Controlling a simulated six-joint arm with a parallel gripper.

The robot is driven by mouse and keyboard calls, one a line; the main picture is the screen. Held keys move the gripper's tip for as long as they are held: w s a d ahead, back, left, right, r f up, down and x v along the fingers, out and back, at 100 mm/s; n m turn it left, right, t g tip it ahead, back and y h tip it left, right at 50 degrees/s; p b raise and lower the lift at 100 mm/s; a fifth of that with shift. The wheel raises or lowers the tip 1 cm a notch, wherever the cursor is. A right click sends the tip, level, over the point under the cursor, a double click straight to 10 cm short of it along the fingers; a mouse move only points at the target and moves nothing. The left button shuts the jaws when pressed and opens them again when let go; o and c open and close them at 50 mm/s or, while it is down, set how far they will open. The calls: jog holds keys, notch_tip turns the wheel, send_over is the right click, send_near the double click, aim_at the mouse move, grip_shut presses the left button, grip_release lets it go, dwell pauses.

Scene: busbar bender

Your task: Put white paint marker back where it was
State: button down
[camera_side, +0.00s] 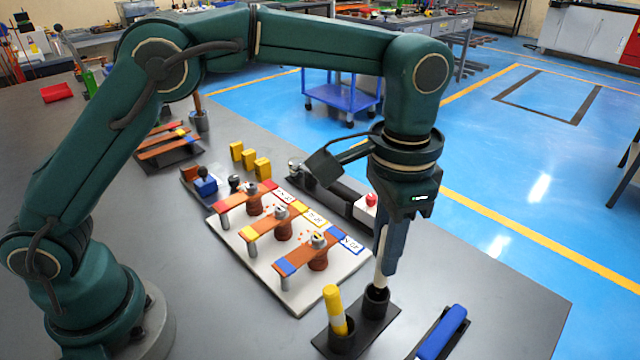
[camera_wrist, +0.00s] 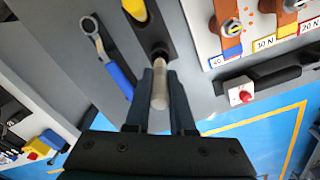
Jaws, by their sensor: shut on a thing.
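The white paint marker (camera_side: 379,279) is upright in my gripper (camera_side: 387,262). It also shows in the wrist view (camera_wrist: 160,88), between the two dark fingers (camera_wrist: 159,78). My gripper is shut on it, pointing down over the right cup (camera_side: 376,301) of a small black two-cup holder (camera_side: 357,332). The marker's lower end is at the mouth of that cup; how deep it sits I cannot tell. The cup shows beyond the marker in the wrist view (camera_wrist: 158,50). A yellow paint marker (camera_side: 334,305) stands tilted in the holder's other cup.
A blue-handled wrench (camera_side: 442,334) lies on a dark tray right of the holder. A white board (camera_side: 290,283) with several copper bars lies behind and left. A black tool with a red knob (camera_side: 366,200) lies behind the board. Bare table (camera_side: 500,290) is at right.

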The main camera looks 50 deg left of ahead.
aim_at(379, 284)
jog(key=shift+f, duration=1.95)
jog(key=shift+f, duration=0.1)
jog(key=c, duration=0.8)
grip_release()
jog(key=shift+o, duration=0.2)
